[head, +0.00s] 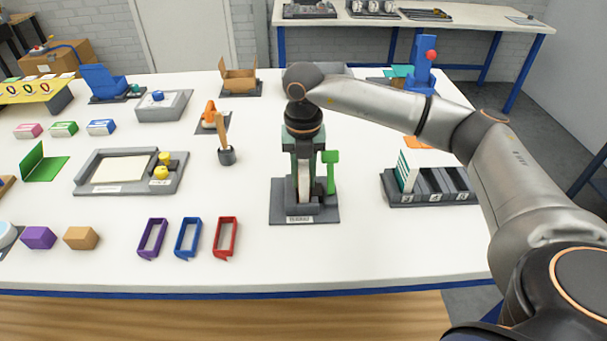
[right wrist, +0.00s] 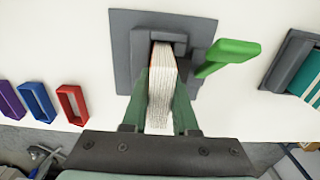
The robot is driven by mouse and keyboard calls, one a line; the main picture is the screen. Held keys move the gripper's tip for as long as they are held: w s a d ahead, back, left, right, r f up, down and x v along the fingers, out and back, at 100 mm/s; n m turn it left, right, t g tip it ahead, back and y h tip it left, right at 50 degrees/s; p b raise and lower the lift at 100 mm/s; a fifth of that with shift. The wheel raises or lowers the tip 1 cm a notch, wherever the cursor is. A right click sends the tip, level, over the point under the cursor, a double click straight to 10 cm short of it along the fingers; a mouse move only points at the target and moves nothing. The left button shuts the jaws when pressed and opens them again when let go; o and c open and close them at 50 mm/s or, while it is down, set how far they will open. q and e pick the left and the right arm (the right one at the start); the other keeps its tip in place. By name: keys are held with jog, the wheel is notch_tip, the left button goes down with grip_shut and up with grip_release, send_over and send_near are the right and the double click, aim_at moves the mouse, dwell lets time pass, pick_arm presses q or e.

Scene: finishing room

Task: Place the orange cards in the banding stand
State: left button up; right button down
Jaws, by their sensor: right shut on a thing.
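My right gripper (head: 304,152) is low over a grey stand (head: 283,211) with an upright green lever (head: 331,172); the small label is hard to read. I take it for the banding stand. In the right wrist view the green fingers (right wrist: 162,95) are shut on a stack of cards (right wrist: 162,75). Only its white, speckled edges show clearly, so I cannot tell the cards' colour. The stack's far end is at the slot of the stand (right wrist: 126,60); how deep it sits is hidden. My left gripper is not in view.
Purple (head: 152,238), blue (head: 188,237) and red (head: 225,238) frames lie left of the stand. A dark slotted rack (head: 432,200) with teal-and-white cards stands right. An orange piece (head: 415,143) lies behind it. A mallet (head: 225,145) stands in a holder. The front table strip is clear.

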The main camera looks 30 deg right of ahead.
jog(key=shift+f, duration=0.15)
jog(key=shift+f, duration=0.1)
jog(key=shift+f, duration=0.15)
jog(key=c, duration=0.7)
grip_release()
notch_tip(320, 180, up, 13)
jog(key=shift+f+b, duration=0.2)
jog(key=shift+b, duration=0.2)
